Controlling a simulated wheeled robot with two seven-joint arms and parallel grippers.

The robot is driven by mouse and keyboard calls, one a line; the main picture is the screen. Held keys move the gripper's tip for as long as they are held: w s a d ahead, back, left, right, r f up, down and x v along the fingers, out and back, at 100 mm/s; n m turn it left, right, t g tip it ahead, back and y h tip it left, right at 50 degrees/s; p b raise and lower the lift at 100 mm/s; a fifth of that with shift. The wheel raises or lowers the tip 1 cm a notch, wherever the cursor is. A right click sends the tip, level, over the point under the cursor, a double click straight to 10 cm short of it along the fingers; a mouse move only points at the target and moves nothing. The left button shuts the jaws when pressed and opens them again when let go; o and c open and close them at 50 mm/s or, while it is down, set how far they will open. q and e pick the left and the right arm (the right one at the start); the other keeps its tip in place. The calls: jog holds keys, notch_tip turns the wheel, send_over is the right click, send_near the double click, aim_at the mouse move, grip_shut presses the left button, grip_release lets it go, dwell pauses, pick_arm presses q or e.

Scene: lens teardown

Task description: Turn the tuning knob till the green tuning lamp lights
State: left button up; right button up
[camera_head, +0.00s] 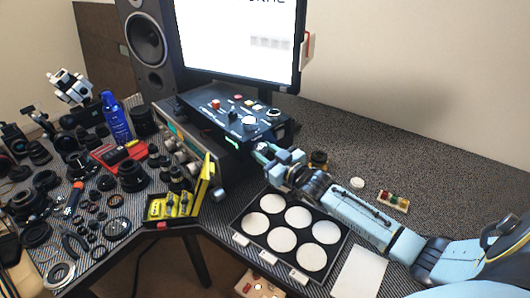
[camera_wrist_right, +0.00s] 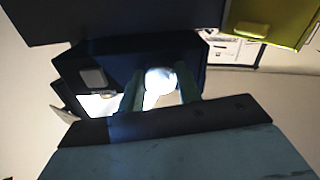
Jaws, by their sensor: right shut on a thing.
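My right gripper (camera_head: 262,151) reaches in from the right to the front right of the black control box (camera_head: 215,104). In the right wrist view its two fingers (camera_wrist_right: 160,90) stand either side of a bright, pale round knob (camera_wrist_right: 160,78) and are shut on it. This looks like the tuning knob; in the head view the gripper hides it. A small green light (camera_head: 232,143) glows on the box's front face; whether it is the tuning lamp I cannot tell. My left gripper is not in view.
A monitor (camera_head: 240,40) and a speaker (camera_head: 147,40) stand behind. A black tray (camera_head: 240,222) with white discs lies below my right arm. A yellow box (camera_head: 205,178) stands open to the left, beside many lenses. The table's back right is mostly clear.

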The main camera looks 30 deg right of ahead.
jog(key=shift+n, duration=0.3)
jog(key=shift+n+p, duration=0.65)
jog(key=shift+n, duration=1.75)
jog(key=o, duration=1)
jog(key=shift+p, duration=0.3)
jog(key=s+d+p, duration=0.1)
jog(key=s+d, duration=0.1)
jog(key=s, duration=1.1)
jog(key=shift+s+d, duration=0.15)
jog(key=shift+d, duration=0.05)
